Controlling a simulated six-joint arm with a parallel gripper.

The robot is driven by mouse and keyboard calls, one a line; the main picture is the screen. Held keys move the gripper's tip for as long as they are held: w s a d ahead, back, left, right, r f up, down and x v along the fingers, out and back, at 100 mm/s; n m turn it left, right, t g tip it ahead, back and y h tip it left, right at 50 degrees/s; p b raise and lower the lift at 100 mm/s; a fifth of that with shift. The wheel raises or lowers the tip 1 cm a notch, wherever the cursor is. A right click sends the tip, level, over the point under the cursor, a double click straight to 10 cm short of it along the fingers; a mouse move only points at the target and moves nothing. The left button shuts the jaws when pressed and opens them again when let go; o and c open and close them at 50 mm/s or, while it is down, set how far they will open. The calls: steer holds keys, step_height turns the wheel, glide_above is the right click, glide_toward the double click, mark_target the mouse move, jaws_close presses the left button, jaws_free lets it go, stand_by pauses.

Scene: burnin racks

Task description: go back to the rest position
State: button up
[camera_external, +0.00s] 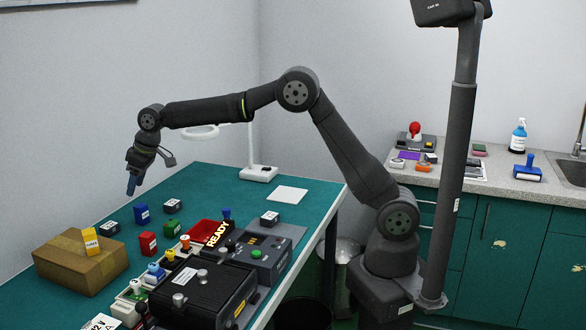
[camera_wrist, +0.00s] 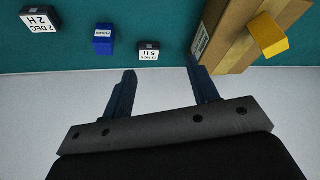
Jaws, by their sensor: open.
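My gripper (camera_external: 132,184) hangs over the far left edge of the green table, pointing down. In the wrist view my gripper (camera_wrist: 163,82) shows two blue fingers spread apart with nothing between them. Below it, apart from it, a blue block (camera_external: 142,213) and a dark block with a white label (camera_external: 110,228) stand on the table. The blue block also shows in the wrist view (camera_wrist: 104,40), beside a labelled dark block (camera_wrist: 149,50).
A cardboard box (camera_external: 80,262) with a yellow block (camera_external: 91,241) on it stands at the left. Red (camera_external: 148,244) and green (camera_external: 172,233) blocks, a red tray (camera_external: 203,232) and a black console (camera_external: 190,290) are nearer the middle. A white lamp (camera_external: 258,173) stands at the back.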

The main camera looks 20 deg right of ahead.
mark_target(148, 241)
steer(key=w+d+f+m+h, duration=0.1)
steer(key=w+d+m+h, duration=0.1)
steer(key=d+m, duration=0.4)
steer(key=w+d+f+m+t+h, duration=0.1)
steer(key=w+d+m, duration=0.3)
steer(key=d, duration=0.9)
steer(key=w+d+f+m+t+h, duration=0.1)
steer(key=w+d+f+m+h, duration=0.1)
steer(key=d+m, duration=0.5)
steer(key=w+d+f, duration=0.1)
steer(key=d, duration=0.2)
steer(key=shift+d+f+m+h, duration=0.2)
steer(key=shift+m+h, duration=0.1)
steer(key=shift+h, duration=0.1)
steer(key=shift+o, duration=0.5)
steer(key=shift+a, duration=0.1)
